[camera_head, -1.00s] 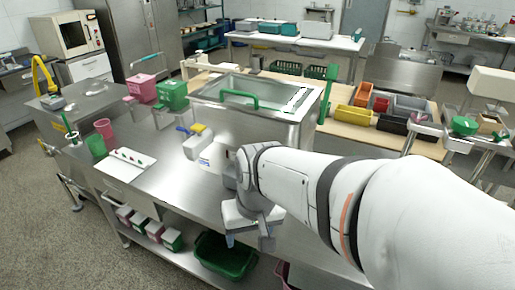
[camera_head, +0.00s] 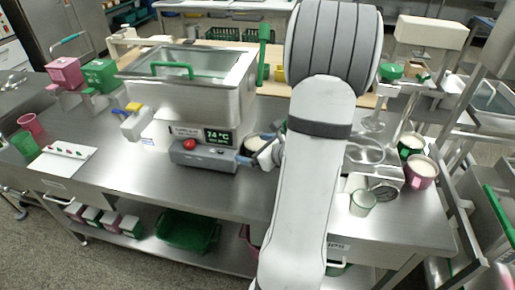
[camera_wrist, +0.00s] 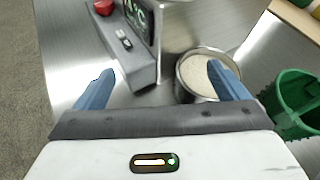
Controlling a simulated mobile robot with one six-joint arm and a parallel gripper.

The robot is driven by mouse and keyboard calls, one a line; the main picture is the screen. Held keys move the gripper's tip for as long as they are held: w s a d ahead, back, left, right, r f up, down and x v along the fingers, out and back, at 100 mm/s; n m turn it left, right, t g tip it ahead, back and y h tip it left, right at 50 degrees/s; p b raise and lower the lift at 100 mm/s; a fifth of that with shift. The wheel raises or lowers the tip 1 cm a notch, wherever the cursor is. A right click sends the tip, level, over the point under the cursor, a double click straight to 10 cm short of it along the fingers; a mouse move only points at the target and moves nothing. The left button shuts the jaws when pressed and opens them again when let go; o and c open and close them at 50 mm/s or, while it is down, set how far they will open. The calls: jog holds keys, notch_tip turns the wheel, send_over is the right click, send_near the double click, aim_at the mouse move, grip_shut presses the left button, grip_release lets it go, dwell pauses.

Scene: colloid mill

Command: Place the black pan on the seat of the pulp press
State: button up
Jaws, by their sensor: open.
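A steel apparatus (camera_head: 372,178) with a dial stands right of my arm. I cannot tell for sure whether it is the pulp press.
The control box (camera_head: 203,156) with red button and display is close left of my gripper. A steel tank (camera_head: 190,85) stands behind it.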

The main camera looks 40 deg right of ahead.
jog(key=s+d+f+m+h, duration=0.2)
jog(key=d+m+h, duration=0.15)
jog(key=d, duration=0.35)
jog(key=shift+m+y, duration=0.25)
jog(key=x, duration=0.5)
jog(key=a+p+x, duration=0.1)
jog(key=x, duration=0.2)
jog(key=shift+c, duration=0.4)
jog(key=shift+t, duration=0.3)
jog(key=c, duration=0.9)
